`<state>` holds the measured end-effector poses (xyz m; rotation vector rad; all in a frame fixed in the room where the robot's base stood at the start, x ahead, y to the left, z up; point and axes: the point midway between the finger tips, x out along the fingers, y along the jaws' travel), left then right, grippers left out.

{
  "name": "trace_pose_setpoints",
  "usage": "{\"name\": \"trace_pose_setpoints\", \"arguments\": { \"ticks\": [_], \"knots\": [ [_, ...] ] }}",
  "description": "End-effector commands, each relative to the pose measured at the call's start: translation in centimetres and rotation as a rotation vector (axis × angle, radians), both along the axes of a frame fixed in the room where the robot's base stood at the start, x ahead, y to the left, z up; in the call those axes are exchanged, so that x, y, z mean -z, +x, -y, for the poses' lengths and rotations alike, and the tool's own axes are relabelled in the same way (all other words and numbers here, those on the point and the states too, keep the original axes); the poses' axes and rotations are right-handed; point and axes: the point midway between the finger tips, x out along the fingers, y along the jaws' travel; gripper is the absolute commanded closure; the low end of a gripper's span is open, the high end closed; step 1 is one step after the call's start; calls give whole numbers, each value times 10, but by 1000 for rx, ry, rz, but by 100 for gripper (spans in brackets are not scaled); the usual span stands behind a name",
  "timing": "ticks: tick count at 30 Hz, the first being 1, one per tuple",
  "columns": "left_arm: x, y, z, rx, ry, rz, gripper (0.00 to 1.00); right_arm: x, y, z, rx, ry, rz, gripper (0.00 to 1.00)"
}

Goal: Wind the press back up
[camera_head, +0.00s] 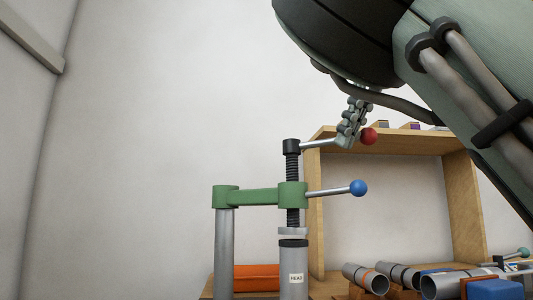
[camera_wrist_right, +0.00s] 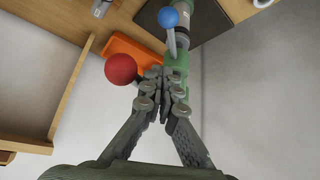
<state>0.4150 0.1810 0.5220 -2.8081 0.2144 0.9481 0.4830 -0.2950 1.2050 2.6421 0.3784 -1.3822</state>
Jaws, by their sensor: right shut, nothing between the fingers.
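The press has a green arm (camera_head: 260,196) on a grey post (camera_head: 224,250), with a dark threaded screw (camera_head: 292,165) through its collar. A crank bar at the screw's top ends in a red ball (camera_head: 368,136); the red ball also shows in the wrist view (camera_wrist_right: 121,69). A lower bar from the collar ends in a blue ball (camera_head: 358,187). The screw's foot is just above a grey cylinder labelled HEAD (camera_head: 293,270). My right gripper (camera_head: 343,141) is shut and empty, its tips at the crank bar beside the red ball; I cannot tell whether they touch. My left gripper is out of view.
A wooden shelf frame (camera_head: 315,200) stands behind, with small items on top. An orange block (camera_head: 257,277) lies behind the post. Grey tubes (camera_head: 366,278) and a blue block (camera_head: 495,289) lie at the lower right. The air left of the press is clear.

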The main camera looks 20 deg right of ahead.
Motion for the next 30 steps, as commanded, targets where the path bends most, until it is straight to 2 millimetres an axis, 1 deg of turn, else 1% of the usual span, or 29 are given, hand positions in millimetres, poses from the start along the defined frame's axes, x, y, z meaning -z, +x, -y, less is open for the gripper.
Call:
{"name": "trace_pose_setpoints", "arguments": {
  "ticks": [10, 14, 24, 27, 30],
  "knots": [
    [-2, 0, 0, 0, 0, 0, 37, 0, 1, 1, 1, 1, 0, 100],
    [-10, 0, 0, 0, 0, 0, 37, -2, 7, 5, 0, 2, -1, 100],
    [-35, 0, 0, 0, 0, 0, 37, -3, 28, 23, 1, 2, -2, 100],
    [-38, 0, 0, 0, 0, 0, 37, -2, 32, 26, 1, 0, -1, 100],
    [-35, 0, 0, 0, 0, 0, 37, 0, 31, 25, 1, -1, 1, 100]
  ]
}}
